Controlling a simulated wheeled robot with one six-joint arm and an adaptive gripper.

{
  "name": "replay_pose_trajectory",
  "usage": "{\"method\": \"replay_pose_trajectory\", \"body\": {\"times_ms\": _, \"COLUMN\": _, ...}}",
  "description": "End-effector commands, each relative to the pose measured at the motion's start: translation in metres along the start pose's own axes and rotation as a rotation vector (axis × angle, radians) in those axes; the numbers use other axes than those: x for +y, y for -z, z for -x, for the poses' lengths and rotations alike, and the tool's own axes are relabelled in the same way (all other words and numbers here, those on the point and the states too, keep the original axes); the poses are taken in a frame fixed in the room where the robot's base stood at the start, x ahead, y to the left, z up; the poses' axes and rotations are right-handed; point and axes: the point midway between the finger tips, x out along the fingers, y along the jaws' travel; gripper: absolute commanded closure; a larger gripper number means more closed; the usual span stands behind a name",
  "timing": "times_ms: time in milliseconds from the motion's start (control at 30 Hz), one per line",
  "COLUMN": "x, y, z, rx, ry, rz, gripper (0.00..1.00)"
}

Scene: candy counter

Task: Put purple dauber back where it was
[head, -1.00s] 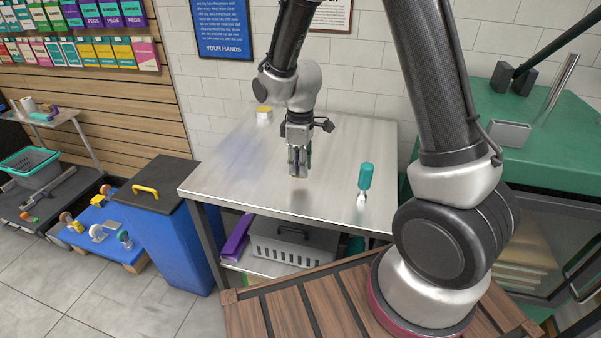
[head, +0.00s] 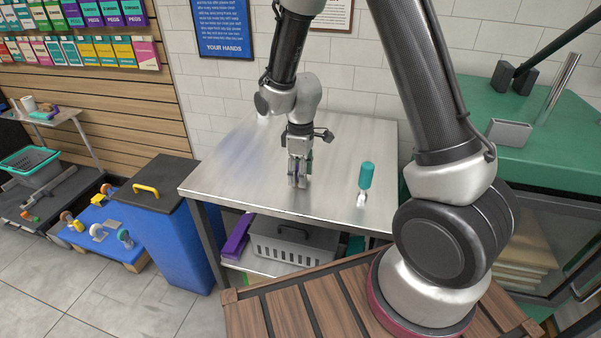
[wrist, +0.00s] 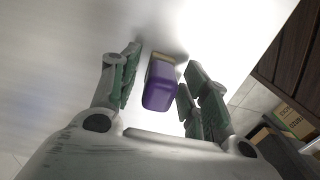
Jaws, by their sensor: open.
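The purple dauber (wrist: 160,85) shows in the wrist view between my fingers, with its purple end toward the camera and a tan part beyond it. My gripper (wrist: 158,88) is open, with a finger on each side of the dauber and visible gaps between. In the head view my gripper (head: 299,181) points down, its fingertips low over the metal table (head: 235,180). There the fingers largely hide the dauber. Whether its tan end touches the table is hard to tell.
A grey basket (head: 290,252) and a purple item (head: 237,236) lie on the shelf below. A blue bin (head: 170,225) stands at left. The table's left part is clear.

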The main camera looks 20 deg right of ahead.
Motion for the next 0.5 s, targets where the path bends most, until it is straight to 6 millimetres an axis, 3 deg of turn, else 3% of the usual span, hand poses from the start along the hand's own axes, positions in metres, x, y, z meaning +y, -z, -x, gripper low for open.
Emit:
{"method": "replay_pose_trajectory", "body": {"times_ms": 167, "x": 0.001, "y": 0.001, "z": 0.02, "rx": 0.004, "ry": -0.003, "rz": 0.0, "gripper": 0.54}}
{"method": "replay_pose_trajectory", "body": {"times_ms": 500, "x": 0.001, "y": 0.001, "z": 0.095, "rx": 0.005, "ry": -0.003, "rz": 0.0, "gripper": 0.54}}
